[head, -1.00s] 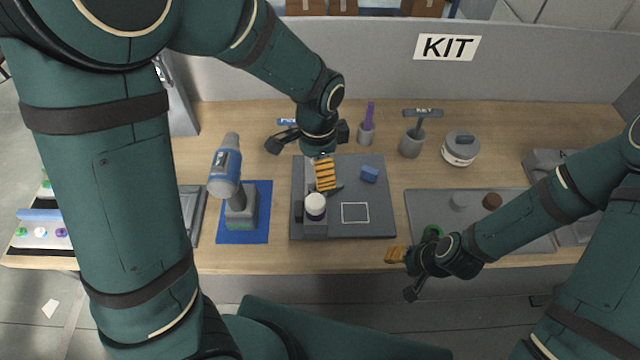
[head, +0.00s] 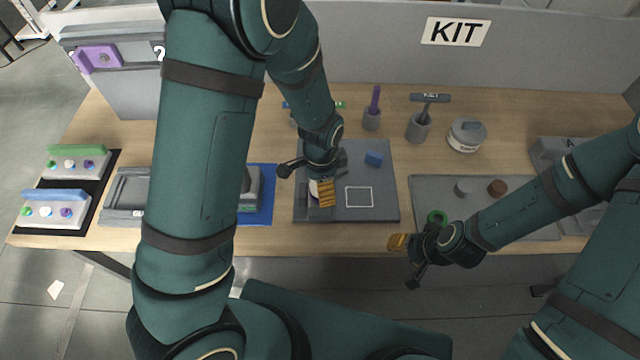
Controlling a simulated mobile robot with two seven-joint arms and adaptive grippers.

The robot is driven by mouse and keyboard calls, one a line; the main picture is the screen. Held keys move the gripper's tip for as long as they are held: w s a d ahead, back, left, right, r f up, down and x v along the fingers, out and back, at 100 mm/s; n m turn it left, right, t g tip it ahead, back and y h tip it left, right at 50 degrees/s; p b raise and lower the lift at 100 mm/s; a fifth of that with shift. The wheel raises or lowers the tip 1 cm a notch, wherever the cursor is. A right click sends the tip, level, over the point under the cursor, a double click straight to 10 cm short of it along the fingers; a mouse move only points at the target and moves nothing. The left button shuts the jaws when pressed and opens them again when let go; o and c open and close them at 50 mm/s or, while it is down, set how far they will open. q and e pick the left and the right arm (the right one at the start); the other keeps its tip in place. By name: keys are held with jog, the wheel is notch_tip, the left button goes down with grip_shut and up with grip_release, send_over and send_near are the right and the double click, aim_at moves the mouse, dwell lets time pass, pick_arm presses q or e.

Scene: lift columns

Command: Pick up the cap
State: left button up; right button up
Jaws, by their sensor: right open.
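The left gripper's fingers look spread, one black to the left and one with an orange pad to the right. I cannot tell whether they touch the cap. My right gripper (head: 402,263) is open and empty in front of the table's front edge.
Holders with tools and a grey jar (head: 466,136) stand behind. My left arm hides part of the table.

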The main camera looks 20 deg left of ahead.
pick_arm(q)
jog(key=shift+f, duration=0.15)
jog(key=c, duration=1.2)
notch_tip(320, 180, up, 10)
jog(key=shift+r+p, duration=0.15)
jog(key=shift+p, duration=0.35)
